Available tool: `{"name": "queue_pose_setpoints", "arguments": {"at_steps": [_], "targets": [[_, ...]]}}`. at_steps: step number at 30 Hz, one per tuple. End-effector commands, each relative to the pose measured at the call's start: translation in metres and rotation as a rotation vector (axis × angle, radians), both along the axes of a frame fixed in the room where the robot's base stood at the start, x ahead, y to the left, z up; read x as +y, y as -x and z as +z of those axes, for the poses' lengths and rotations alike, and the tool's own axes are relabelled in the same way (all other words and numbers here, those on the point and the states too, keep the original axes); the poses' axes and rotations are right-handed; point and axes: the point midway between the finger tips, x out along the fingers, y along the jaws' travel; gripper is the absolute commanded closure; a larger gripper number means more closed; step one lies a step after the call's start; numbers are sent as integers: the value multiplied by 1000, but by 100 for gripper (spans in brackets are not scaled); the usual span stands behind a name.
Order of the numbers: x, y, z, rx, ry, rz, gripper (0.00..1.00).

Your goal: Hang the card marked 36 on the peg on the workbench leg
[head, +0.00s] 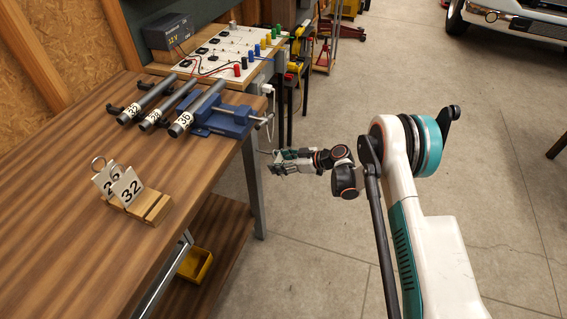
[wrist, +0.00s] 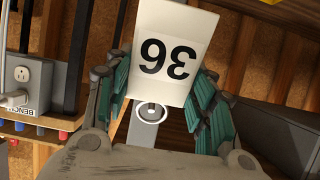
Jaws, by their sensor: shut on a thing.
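The card marked 36 (wrist: 165,58) is white and appears upside down in the wrist view. It is between the teal fingers of my gripper (wrist: 168,100), which is shut on it. A pale ring (wrist: 151,113) shows at the card's lower picture edge, in front of a grey upright strip that looks like the bench leg (wrist: 143,133). I cannot tell whether a peg is inside the ring. In the head view, my gripper (head: 282,161) is just right of the workbench leg (head: 252,185), below the bench top. The card cannot be made out there.
The workbench (head: 60,205) carries a wooden card block (head: 153,207) with cards 26 and 32, numbered tubes (head: 198,108) and a blue vise (head: 225,118). A yellow bin (head: 195,265) sits on the lower shelf. A socket box (wrist: 28,85) shows in the wrist view. Floor at right is open.

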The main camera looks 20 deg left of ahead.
Motion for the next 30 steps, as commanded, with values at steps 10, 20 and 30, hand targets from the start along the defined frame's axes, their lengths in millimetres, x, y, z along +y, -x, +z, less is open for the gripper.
{"name": "queue_pose_setpoints", "arguments": {"at_steps": [10,20,30], "targets": [[16,-2,-7,0,0,-1,66],[20,-2,-11,0,0,0,66],[20,-2,-11,0,0,-1,66]]}}
